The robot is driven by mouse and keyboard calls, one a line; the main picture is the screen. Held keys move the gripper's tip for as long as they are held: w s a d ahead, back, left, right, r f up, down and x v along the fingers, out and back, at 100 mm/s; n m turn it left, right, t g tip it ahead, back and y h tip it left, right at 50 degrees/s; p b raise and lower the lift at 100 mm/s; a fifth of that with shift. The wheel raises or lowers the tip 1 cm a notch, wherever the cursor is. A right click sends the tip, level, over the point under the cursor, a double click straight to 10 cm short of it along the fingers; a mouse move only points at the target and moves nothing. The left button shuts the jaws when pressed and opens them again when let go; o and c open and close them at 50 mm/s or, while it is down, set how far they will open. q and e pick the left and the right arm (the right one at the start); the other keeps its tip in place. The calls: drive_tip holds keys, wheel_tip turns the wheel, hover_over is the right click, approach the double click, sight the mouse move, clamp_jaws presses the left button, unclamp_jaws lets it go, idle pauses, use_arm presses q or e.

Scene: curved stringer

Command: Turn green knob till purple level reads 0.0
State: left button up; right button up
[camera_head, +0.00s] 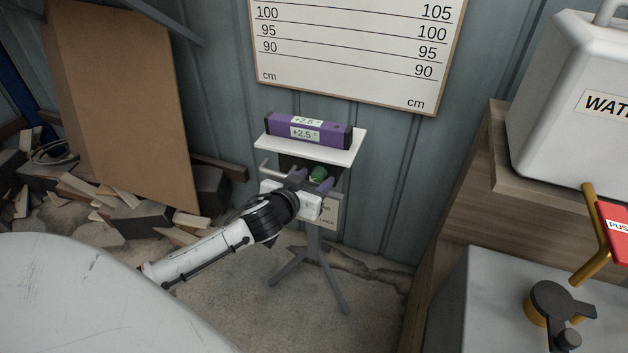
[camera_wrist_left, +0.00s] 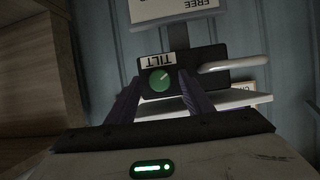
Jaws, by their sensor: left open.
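The purple level (camera_head: 308,131) lies on a white platform (camera_head: 340,148) on a stand, and its displays read +2.5°. The green knob (camera_head: 318,174) is on the dark box under the platform. In the left wrist view the green knob (camera_wrist_left: 160,80) has a pale pointer line and sits beside a label reading TILT. My left gripper (camera_head: 312,180) is open in front of the knob. In the left wrist view its two purple fingers (camera_wrist_left: 157,95) stand on either side of the knob, with gaps showing; whether they reach its depth is hard to tell. My right gripper is out of view.
A pale handle (camera_wrist_left: 233,65) sticks out beside the knob. The stand's tripod legs (camera_head: 312,270) rest on the floor. A wooden crate (camera_head: 480,215) with a white water container (camera_head: 570,90) stands right. Wood scraps and stones lie left; the wall is behind.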

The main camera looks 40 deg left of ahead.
use_arm(q)
drive_tip(key=shift+w, duration=0.1)
drive_tip(key=c, duration=1)
